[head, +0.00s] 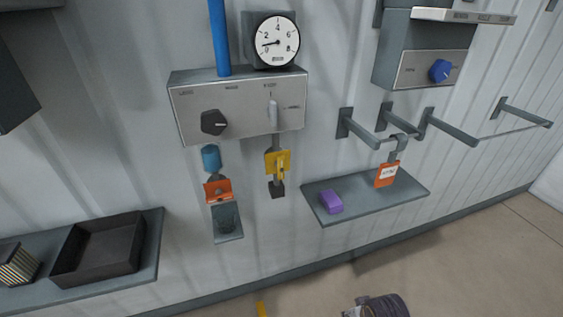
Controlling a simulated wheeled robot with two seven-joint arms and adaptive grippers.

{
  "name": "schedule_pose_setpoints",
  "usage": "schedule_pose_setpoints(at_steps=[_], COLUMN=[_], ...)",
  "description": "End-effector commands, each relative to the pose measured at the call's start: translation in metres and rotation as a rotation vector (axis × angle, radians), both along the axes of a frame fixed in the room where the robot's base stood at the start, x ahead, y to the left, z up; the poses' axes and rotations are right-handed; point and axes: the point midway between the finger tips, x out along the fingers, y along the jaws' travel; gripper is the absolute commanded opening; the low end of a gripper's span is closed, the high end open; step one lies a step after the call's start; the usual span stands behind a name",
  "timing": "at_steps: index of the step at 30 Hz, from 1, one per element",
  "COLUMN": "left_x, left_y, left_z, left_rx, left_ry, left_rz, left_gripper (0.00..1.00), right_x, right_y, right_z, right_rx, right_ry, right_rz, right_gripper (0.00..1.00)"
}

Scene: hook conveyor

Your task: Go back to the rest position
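Neither gripper shows in the head view. Only a dark rounded part, seemingly of my own arm, shows at the bottom edge, with no fingers visible. An orange tag (386,174) with a white label hangs from a grey hook carrier (401,143) on the wall rail arms. A purple block (331,202) lies on the grey shelf (350,212) below, apart from the tag.
A control box (240,108) carries a black knob (213,122), a lever (272,112) and a gauge (277,41). A yellow tag (280,163) hangs below. A black tray (98,248) sits on the left shelf. A blue-knobbed box (424,70) is upper right. Floor looks clear at right.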

Motion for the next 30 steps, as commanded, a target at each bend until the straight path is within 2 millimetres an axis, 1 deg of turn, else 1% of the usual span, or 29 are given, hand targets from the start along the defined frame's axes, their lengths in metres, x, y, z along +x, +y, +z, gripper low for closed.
schedule_pose_setpoints(at_steps=[1, 3, 7, 14, 18, 23, 30], left_x=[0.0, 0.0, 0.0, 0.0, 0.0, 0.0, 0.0], left_y=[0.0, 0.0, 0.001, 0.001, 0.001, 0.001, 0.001], left_z=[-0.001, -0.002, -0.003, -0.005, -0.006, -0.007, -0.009], left_rx=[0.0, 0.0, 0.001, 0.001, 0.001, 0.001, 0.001], left_ry=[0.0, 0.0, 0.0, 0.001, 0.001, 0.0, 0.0], left_rz=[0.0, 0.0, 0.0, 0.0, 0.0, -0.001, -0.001], left_gripper=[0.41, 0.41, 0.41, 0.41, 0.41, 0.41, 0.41], right_x=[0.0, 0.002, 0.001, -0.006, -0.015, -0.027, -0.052], right_y=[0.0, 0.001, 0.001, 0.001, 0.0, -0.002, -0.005], right_z=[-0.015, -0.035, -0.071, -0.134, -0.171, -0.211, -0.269], right_rx=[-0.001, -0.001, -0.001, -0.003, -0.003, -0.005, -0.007], right_ry=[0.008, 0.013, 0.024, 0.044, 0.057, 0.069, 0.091], right_rz=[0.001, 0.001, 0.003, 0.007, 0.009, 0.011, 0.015], right_gripper=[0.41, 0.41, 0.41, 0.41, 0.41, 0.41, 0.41])
